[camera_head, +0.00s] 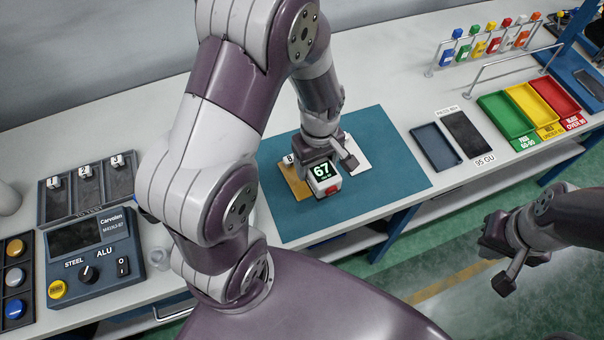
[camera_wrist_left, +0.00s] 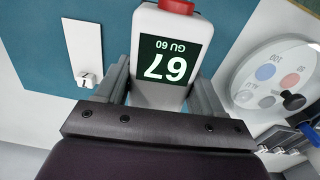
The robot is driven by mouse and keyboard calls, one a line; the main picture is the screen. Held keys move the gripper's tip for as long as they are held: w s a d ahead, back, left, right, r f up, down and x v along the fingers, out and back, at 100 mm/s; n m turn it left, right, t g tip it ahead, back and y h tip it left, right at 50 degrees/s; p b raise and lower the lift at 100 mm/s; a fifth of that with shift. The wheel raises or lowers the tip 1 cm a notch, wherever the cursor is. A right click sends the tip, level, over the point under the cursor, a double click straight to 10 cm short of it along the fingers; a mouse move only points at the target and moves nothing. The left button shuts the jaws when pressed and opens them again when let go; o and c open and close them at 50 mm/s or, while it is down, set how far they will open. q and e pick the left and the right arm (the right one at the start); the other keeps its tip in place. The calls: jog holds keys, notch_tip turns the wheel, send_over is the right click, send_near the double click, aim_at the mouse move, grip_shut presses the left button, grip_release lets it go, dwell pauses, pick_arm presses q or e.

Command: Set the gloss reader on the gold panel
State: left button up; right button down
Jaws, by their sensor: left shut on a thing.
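The gloss reader (camera_head: 324,178) is a small white device with a black display reading 67 and a red button. It also shows in the left wrist view (camera_wrist_left: 165,60), between the two fingers. My left gripper (camera_head: 320,164) is shut on it, above the teal mat. The gold panel (camera_head: 294,182) lies on the mat behind and left of the reader, partly hidden by reader and gripper. I cannot tell whether the reader touches it. My right gripper (camera_head: 492,248) is off the bench's front at the right; its finger opening is unclear.
A white panel (camera_head: 357,152) lies on the teal mat (camera_head: 395,180) right of my left gripper. A tag marked B (camera_head: 289,159) stands by the gold panel. A control box (camera_head: 92,255) is at left; dark trays and green, yellow and red trays (camera_head: 505,115) are at right.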

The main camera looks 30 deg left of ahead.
pick_arm(q)
jog(key=a, duration=0.1)
jog(key=s+a+f, duration=0.1)
jog(key=shift+s+a+f, duration=0.15)
jog(key=shift+s+a, duration=0.1)
jog(key=shift+a, duration=0.15)
jog(key=f, duration=0.4)
jog(key=shift+w+d+f+p, duration=0.15)
jog(key=shift+w+f+p, duration=0.05)
jog(key=shift+p, duration=0.1)
jog(key=shift+s, duration=0.1)
jog(key=shift+s, duration=0.1)
jog(key=o, duration=1.6)
jog(key=shift+f, duration=0.1)
